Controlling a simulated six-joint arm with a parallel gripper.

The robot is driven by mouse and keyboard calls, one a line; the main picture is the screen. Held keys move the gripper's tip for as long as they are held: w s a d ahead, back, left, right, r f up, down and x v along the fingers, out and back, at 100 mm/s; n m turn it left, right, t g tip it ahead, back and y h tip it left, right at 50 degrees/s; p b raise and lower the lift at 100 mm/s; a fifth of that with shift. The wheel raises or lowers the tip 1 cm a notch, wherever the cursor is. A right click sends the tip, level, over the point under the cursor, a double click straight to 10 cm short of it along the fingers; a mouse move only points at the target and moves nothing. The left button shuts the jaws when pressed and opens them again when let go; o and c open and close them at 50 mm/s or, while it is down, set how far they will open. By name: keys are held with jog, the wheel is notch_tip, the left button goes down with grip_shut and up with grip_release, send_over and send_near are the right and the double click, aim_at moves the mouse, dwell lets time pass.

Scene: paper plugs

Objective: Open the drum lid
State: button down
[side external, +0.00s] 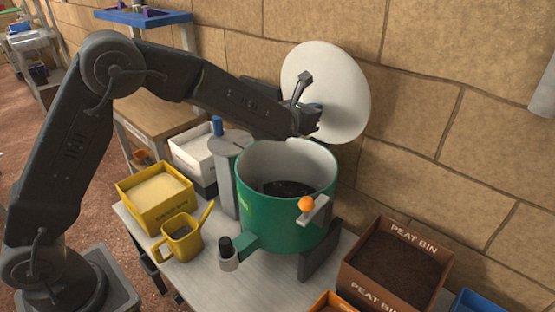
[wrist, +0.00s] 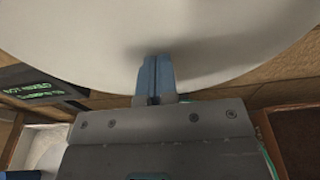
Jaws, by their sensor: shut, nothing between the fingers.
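The green drum (side external: 285,215) stands on the table, with its mouth uncovered and dark material inside. Its round white lid (side external: 345,95) is swung up, tilted steeply behind the drum near the stone wall. My gripper (side external: 312,112) is in front of the lid's lower left part, above the drum's back rim. In the wrist view my gripper (wrist: 155,80) has its blue fingers together and empty, and the pale lid (wrist: 60,40) fills the top of the picture. I cannot tell whether the fingertips touch the lid. An orange knob (side external: 307,204) sits on the drum's front.
A yellow box (side external: 155,193) and a yellow jug (side external: 183,240) stand left of the drum. A white box (side external: 193,152) and a grey cylinder (side external: 228,180) stand behind them. A brown peat bin (side external: 395,265) is at the right. The stone wall (side external: 440,90) rises close behind the lid.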

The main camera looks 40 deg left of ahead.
jog(key=shift+s, duration=3)
jog(key=s+r, duration=0.2)
jog(key=s, duration=1.1)
jog(key=s+a+n+g+y, duration=0.8)
jog(key=s+a+n, duration=0.45)
jog(key=n, duration=0.75)
jog(key=s+d+r+n+g+h, duration=0.2)
jog(key=s+d+n+h, duration=0.6)
jog(key=n, duration=0.8)
jog(key=shift+s+d+r+g, duration=0.25)
jog(key=shift+s+d+g, duration=0.05)
jog(key=shift+s+d, duration=0.9)
